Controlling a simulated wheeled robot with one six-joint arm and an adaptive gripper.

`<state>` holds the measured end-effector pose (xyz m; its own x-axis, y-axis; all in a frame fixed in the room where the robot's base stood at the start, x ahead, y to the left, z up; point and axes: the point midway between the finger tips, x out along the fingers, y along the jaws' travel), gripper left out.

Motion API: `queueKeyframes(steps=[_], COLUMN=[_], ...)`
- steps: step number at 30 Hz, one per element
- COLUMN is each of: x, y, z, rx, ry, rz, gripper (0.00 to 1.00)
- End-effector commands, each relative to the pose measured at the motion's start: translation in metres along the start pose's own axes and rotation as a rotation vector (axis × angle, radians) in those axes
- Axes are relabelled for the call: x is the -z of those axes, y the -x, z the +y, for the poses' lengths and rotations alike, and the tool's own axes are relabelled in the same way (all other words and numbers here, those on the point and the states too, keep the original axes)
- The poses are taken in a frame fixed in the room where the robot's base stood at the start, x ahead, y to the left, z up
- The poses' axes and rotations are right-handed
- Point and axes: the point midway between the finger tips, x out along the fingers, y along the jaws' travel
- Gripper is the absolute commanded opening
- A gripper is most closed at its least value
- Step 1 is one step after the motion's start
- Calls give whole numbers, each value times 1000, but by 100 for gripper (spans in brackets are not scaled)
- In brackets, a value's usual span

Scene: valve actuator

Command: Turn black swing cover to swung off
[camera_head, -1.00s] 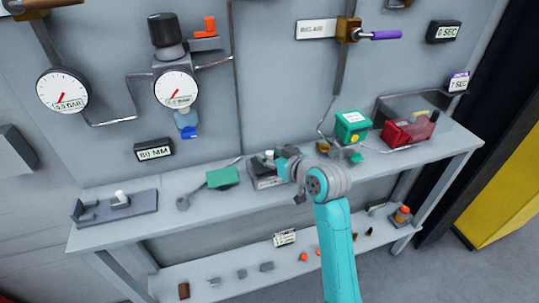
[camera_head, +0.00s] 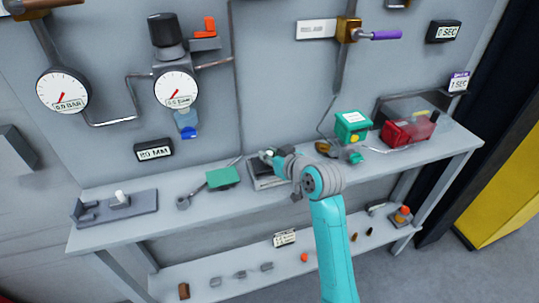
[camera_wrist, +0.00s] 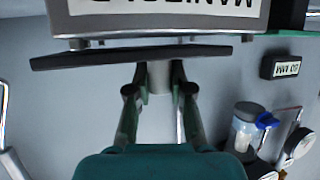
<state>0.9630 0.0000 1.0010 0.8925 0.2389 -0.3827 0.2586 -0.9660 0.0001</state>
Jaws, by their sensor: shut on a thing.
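In the wrist view, the black swing cover (camera_wrist: 130,57) is a thin dark plate in front of a grey labelled box (camera_wrist: 165,15), its lettering upside down. A short pale post (camera_wrist: 159,78) stands at the plate's middle. My gripper (camera_wrist: 159,88) has a finger on each side of this post and is shut on it. In the head view, my gripper (camera_head: 268,157) is at the small grey box (camera_head: 266,182) on the bench. The wrist and fingers hide part of the cover there, and its exact angle cannot be told.
Gauges (camera_head: 176,89) hang on the wall panel behind. A lower shelf (camera_head: 230,285) carries small parts.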

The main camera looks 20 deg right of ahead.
Motion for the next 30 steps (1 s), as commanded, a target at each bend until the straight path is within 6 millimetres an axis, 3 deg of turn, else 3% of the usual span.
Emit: queueKeyframes(steps=[17, 30], x=[-9, -17], y=[22, 43], z=[13, 38], rx=[4, 351], ry=[1, 145], rz=[-1, 0], gripper=[0, 0])
